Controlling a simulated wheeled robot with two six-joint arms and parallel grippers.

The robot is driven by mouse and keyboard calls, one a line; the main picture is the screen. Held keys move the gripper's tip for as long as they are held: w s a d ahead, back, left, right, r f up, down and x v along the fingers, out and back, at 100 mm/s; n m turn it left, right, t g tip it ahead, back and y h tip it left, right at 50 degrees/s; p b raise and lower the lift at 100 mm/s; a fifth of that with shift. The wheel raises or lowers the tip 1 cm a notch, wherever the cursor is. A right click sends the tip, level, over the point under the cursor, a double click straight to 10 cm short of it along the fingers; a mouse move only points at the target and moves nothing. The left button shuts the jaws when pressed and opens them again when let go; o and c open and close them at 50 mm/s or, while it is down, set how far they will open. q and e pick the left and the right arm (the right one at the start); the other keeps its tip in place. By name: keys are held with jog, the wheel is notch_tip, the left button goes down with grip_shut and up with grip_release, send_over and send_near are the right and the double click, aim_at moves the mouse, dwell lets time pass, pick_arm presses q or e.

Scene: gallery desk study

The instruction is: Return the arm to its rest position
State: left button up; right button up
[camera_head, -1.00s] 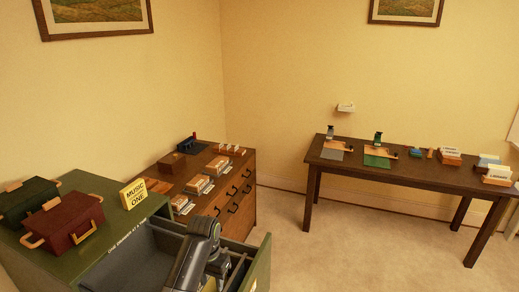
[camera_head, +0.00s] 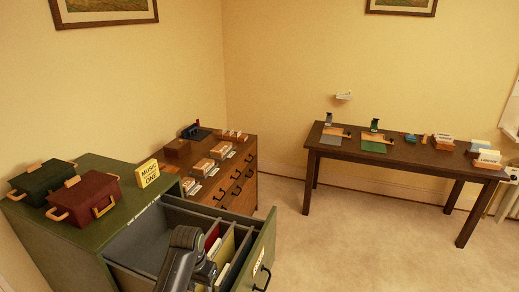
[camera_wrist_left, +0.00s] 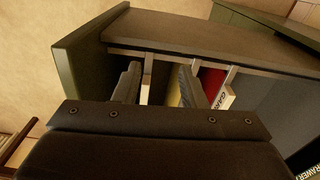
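My left arm comes in from the bottom of the head view over the open top drawer (camera_head: 150,243) of a green filing cabinet (camera_head: 90,232). In the left wrist view my left gripper (camera_wrist_left: 160,80) has its two dark fingers apart, with no object clearly held between them. The fingers are at the drawer, in front of a red folder (camera_wrist_left: 212,84) and a yellow one. The gripper's fingertips are mostly hidden behind the arm in the head view. My right gripper is in neither view.
On the cabinet stand a green box (camera_head: 42,180), a dark red box (camera_head: 84,197) and a yellow "MUSIC ONE" sign (camera_head: 148,173). A brown drawer chest (camera_head: 240,183) stands behind. A dark table (camera_head: 400,157) is at the right. The carpet between is clear.

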pick_arm(q)
jog(key=s+a+f+n+t, duration=0.1)
jog(key=s+a+f, duration=0.3)
jog(key=s, duration=0.5)
jog(key=s+a+f+n+t, duration=0.1)
jog(key=s+a, duration=0.4)
jog(key=s, duration=0.3)
jog(key=s+a+r+n+t+y, duration=0.1)
jog(key=s+a+r, duration=0.15)
jog(key=s, duration=0.65)
jog(key=s+a+r+n+y, duration=0.15)
jog(key=s+r, duration=0.25)
jog(key=s, duration=0.4)
notch_tip(320, 180, down, 34)
jog(key=a+f+g+b, duration=0.1)
jog(key=a+b, duration=0.1)
jog(key=b, duration=0.6)
jog(key=s+f+b, duration=0.3)
jog(key=s+f, duration=0.4)
jog(key=f, duration=0.3)
jog(key=s+d+f+g+h+b, duration=0.1)
jog(key=s+f+b, duration=0.2)
jog(key=s+f, duration=0.5)
notch_tip(320, 180, down, 2)
jog(key=shift+f+m, duration=0.1)
jog(key=shift+m, duration=0.25)
